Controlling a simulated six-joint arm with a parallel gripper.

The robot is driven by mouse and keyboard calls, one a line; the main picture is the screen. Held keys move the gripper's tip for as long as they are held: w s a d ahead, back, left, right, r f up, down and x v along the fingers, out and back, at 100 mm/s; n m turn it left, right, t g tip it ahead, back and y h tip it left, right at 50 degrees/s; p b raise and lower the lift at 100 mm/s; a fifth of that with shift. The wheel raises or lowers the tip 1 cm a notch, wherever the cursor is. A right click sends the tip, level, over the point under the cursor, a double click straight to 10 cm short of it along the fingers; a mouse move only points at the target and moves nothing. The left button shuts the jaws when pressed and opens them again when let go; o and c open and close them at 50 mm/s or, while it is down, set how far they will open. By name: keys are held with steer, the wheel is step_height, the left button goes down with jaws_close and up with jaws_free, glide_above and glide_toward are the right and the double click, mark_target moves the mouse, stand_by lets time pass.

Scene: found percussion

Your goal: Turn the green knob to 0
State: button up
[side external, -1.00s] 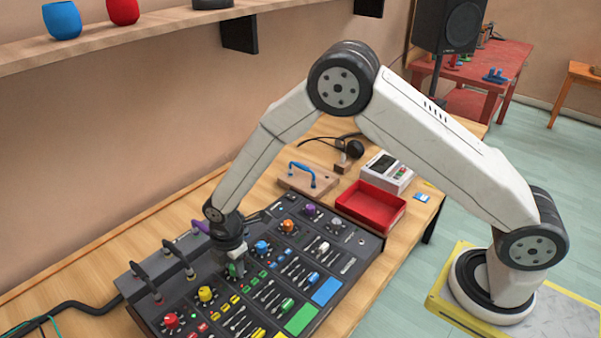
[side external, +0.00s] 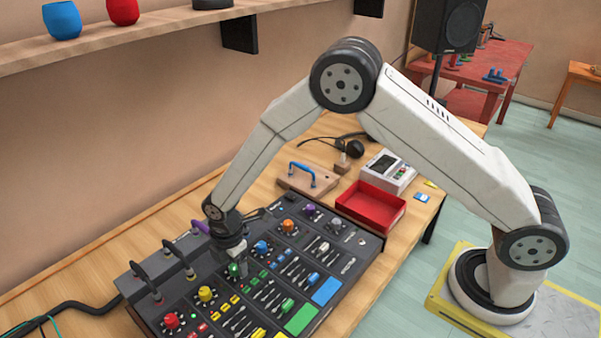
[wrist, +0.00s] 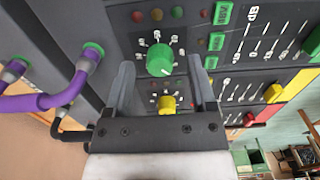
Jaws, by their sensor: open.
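The green knob (wrist: 159,60) is a round knob on the dark mixing console (side external: 345,267), with small white scale marks around it. In the side view the green knob (side external: 234,270) sits just below my gripper (side external: 236,258). In the wrist view my gripper (wrist: 160,68) is open, with one finger to the left of the knob and one to the right. Gaps show between the fingers and the knob, so it is not held. The numbers are too small to read, and I cannot tell which mark the knob points at.
A yellow knob (wrist: 167,104) is close by, and a red knob (side external: 171,320) is further left. Blue (side external: 262,246) and orange (side external: 288,226) knobs are to the right. Purple cables (wrist: 45,102) plug in beside the knob. Faders and coloured buttons cover the rest of the console.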

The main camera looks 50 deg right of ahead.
mark_target(235, 266)
steer(key=shift+r, duration=3.6)
steer(key=shift+d, duration=0.1)
steer(key=shift+s+d+r+m, duration=0.1)
steer(key=shift+d+r+m, duration=0.1)
steer(key=shift+d+m, duration=0.1)
steer(key=s+d+r+m+t, duration=0.1)
steer(key=s+d+r+m, duration=0.2)
steer(key=s+d+m, duration=0.5)
steer(key=s+d+r+m+t, duration=0.1)
steer(key=s+d+r+m, duration=0.3)
steer(key=s+d+m, duration=0.4)
steer(key=shift+s+m+t, duration=0.3)
steer(key=shift+s+m, duration=0.15)
steer(key=shift+m, duration=0.35)
